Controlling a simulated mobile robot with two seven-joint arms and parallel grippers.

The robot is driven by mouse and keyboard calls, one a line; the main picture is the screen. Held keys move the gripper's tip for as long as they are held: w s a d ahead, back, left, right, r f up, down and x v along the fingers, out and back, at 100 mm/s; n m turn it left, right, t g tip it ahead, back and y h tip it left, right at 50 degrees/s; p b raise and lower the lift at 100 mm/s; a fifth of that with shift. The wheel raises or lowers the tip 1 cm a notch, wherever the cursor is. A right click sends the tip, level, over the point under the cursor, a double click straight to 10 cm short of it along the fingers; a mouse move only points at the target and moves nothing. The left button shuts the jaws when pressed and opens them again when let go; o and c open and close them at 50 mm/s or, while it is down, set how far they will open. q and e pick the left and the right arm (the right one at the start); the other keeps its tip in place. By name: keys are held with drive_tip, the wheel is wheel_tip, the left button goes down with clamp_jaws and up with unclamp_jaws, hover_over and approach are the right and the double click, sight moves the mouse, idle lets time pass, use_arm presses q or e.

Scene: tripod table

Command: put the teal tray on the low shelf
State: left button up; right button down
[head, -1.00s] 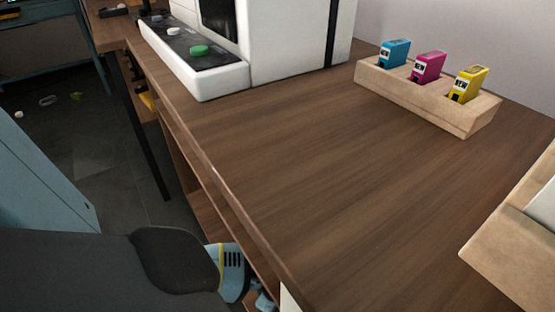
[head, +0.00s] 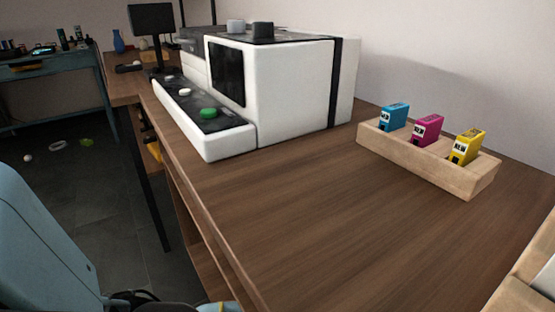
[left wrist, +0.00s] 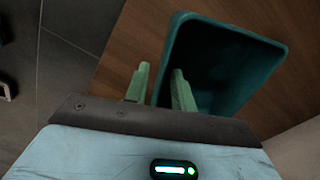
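The teal tray (left wrist: 270,45) shows in the left wrist view as a deep rectangular bin seen into its dark inside, against a brown wooden surface. My left gripper (left wrist: 161,78) has its two green fingers apart, one outside and one inside the tray's near left wall. The wall runs between them, and the fingers do not look closed on it. The tray is not visible in the head view. A wooden shelf (head: 202,262) shows partly below the table edge in the head view; I cannot tell whether it is the low shelf. My right gripper is out of view.
The wooden table (head: 290,215) has clear room in front. A white machine (head: 290,90) with a green button stands at the back. A wooden holder (head: 425,168) carries cyan, magenta and yellow cartridges. Another wooden box (head: 525,290) is cut off at the lower right.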

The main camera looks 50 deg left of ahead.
use_arm(q)
wheel_tip(320, 180, up, 7)
drive_tip(key=p, duration=0.3)
drive_tip(key=shift+r+p, duration=0.15)
drive_tip(key=shift+p, duration=0.2)
